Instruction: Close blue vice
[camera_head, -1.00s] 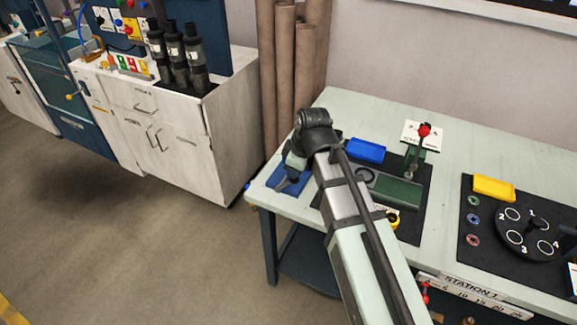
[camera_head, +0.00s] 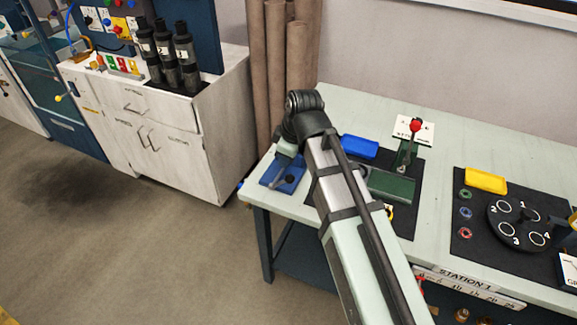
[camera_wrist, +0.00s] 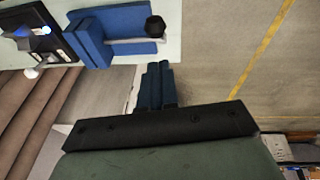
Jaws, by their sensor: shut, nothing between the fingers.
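The blue vice (camera_head: 286,178) sits at the left end of the pale green table, partly hidden by my arm in the head view. In the wrist view the vice (camera_wrist: 120,20) is at upper left, with blue blocks, a light grey bar and a round black knob (camera_wrist: 155,27) at the table edge. I cannot tell whether its jaws touch. My gripper (camera_wrist: 157,72) shows two blue fingers shut together, empty, apart from the vice and seen against the floor past the table edge. In the head view the fingertips are hard to make out.
A blue block (camera_head: 360,147) and a green fixture (camera_head: 391,187) with a red-knobbed lever (camera_head: 415,125) stand right of my arm. A numbered black dial (camera_head: 519,224) is farther right. Brown rolls (camera_head: 297,60) stand behind the table's left end. Floor left of the table is clear.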

